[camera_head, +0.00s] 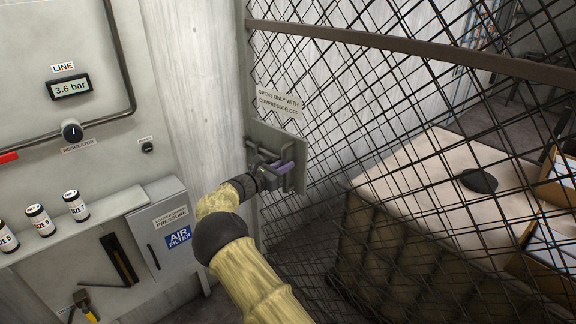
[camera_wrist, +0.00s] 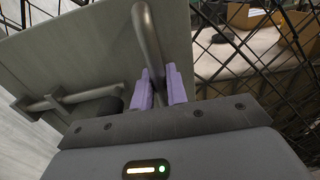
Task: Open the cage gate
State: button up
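The cage gate (camera_head: 400,45) is black wire mesh with a brown rail and looks closed. A grey plate (camera_head: 297,141) on its left edge carries metal bars, under a sign (camera_head: 279,103) reading "opens only with compressor off". The plate fills the upper left of the wrist view (camera_wrist: 95,50). My gripper (camera_head: 280,167) is at the plate. In the wrist view its two purple fingers (camera_wrist: 159,88) lie on either side of a bent metal handle (camera_wrist: 150,35), close against it. A horizontal bolt-like bar (camera_wrist: 70,98) is to the left. The fingertip contact is partly hidden.
Left on the wall are a display (camera_head: 69,86) reading 3.6 bar, a regulator knob (camera_head: 72,130), and a grey air filter box (camera_head: 163,228). Several labelled jars (camera_head: 40,219) stand on a shelf. Behind the mesh is a large beige-topped block (camera_head: 440,170) with boxes.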

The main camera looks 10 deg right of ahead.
jog(key=o, duration=0.3)
jog(key=shift+f, duration=0.15)
jog(key=shift+s+a, duration=0.15)
jog(key=shift+a, duration=0.25)
jog(key=b+v, duration=0.4)
jog(key=v, duration=1.3)
jog(key=shift+s+a, duration=0.15)
jog(key=shift+a, duration=0.1)
